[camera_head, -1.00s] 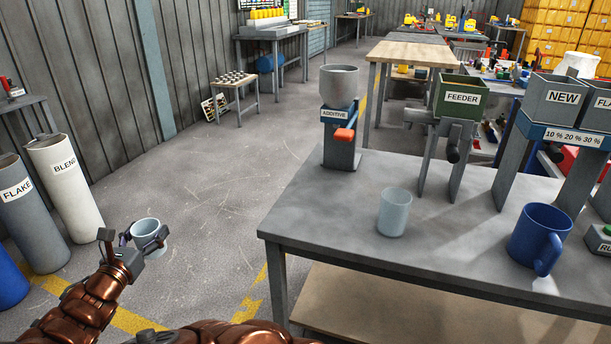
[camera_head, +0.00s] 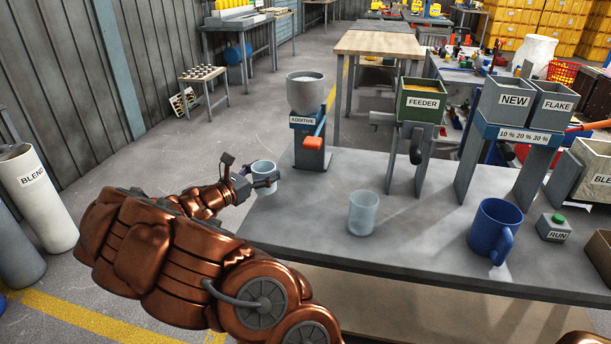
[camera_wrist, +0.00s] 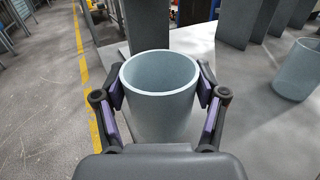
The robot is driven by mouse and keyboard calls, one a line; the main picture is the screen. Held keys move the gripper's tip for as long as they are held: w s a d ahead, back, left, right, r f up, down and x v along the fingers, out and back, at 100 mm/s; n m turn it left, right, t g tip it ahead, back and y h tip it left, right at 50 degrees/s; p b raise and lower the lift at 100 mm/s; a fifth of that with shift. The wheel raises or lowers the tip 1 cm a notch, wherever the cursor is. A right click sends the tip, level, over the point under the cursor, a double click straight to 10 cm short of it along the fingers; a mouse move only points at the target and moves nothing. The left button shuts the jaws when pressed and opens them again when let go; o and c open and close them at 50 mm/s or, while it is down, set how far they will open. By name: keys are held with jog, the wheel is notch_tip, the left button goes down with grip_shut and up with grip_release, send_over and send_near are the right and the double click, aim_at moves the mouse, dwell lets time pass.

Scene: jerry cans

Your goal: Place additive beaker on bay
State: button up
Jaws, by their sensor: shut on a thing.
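My gripper (camera_head: 255,181) is shut on a pale grey-blue beaker (camera_head: 264,172), which is upright with its open rim up. In the wrist view the beaker (camera_wrist: 160,98) sits between both finger pads of my gripper (camera_wrist: 160,105) and looks empty. It is at the left end of the grey table, in front of the ADDITIVE dispenser (camera_head: 307,115). The dispenser has a grey hopper and a red-orange handle (camera_head: 313,142). I cannot tell whether the beaker is over the tabletop or just beside its edge. No marked bay is clearly visible.
A second translucent beaker (camera_head: 363,213) and a blue mug (camera_head: 495,230) stand on the grey table (camera_head: 420,242). The FEEDER (camera_head: 420,105), the NEW hopper (camera_head: 508,105) and the RUN button box (camera_head: 554,228) are further right. Tabletop between dispenser and second beaker is clear.

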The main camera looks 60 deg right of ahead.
jog(key=s+d, duration=0.1)
jog(key=d, duration=0.4)
jog(key=d+f+b, duration=0.1)
jog(key=d, duration=0.5)
jog(key=s+d, duration=0.1)
jog(key=d, duration=0.4)
jog(key=shift+s+d+f, duration=0.15)
jog(key=shift+s+d, duration=0.15)
jog(key=shift+d, duration=0.05)
jog(key=shift+f+b, duration=0.45)
jog(key=shift+f, duration=1.25)
jog(key=shift+f, duration=0.15)
jog(key=o, duration=1.1)
jog(key=shift+o, duration=0.2)
jog(key=shift+a, duration=0.15)
jog(key=a, duration=0.3)
jog(key=w+a, duration=0.1)
jog(key=a, duration=0.3)
jog(key=w+a+p, duration=0.1)
jog(key=a, duration=0.3)
jog(key=shift+a, duration=0.25)
